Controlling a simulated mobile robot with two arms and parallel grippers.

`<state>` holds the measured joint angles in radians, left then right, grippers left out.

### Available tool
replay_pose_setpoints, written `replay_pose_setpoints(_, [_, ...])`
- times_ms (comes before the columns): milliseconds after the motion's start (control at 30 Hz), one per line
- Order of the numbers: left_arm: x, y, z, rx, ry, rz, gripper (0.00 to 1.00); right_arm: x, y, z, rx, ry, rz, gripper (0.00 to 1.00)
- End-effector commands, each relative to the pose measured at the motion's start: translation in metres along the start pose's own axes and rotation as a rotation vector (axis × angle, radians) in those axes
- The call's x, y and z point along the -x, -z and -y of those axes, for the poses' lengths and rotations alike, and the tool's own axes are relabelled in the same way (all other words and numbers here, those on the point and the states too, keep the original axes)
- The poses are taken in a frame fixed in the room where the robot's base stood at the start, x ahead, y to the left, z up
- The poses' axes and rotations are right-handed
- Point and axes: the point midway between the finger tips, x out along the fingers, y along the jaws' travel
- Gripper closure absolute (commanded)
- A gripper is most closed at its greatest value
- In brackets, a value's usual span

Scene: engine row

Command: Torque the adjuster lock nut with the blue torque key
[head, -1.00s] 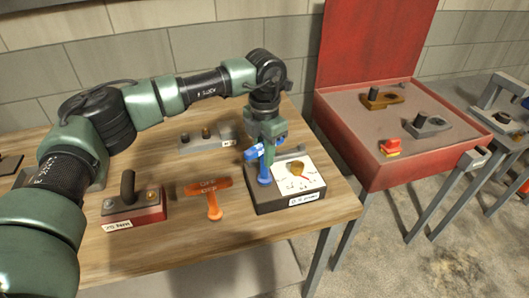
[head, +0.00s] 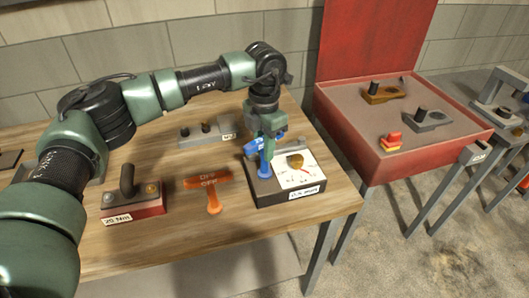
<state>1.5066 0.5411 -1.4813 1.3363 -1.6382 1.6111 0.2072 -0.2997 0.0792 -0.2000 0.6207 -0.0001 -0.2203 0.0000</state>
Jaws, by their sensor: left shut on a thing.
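The blue torque key (head: 257,148) is in my left gripper (head: 266,152), which is shut on its blue head. Its blue shaft points down to the dark block (head: 262,190) with the white dial face. Its lower end is at the left part of that block, beside the dial (head: 295,170). I cannot tell whether it is seated on anything there, and no lock nut can be made out under it. An orange T-shaped key (head: 210,184) lies on the wooden table to the left. My right gripper is not in view.
A red block with a black handle (head: 128,182), labelled 20 Nm, stands on the table (head: 180,240) at left. A grey block (head: 200,138) is behind. A red box (head: 375,165) with several parts and a red button (head: 391,140) stands right, across a floor gap.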

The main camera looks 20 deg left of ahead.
Motion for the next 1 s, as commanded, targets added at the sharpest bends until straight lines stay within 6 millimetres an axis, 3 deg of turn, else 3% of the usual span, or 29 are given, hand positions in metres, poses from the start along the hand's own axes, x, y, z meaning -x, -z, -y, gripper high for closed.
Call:
replay_pose_setpoints(167, [-0.002,0.0,0.0,-0.054,0.001,-0.002,1.0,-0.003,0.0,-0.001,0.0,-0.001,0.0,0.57])
replay_pose_setpoints(300, [-0.004,0.0,0.0,-0.244,0.001,-0.001,1.0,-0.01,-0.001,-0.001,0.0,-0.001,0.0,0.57])
replay_pose_setpoints(567, [0.001,0.0,0.0,-0.243,0.001,-0.002,1.0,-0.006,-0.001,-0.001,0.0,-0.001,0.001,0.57])
replay_pose_setpoints(1000, [0.041,-0.001,0.0,-0.241,0.0,0.001,1.0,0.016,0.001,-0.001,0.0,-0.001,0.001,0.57])
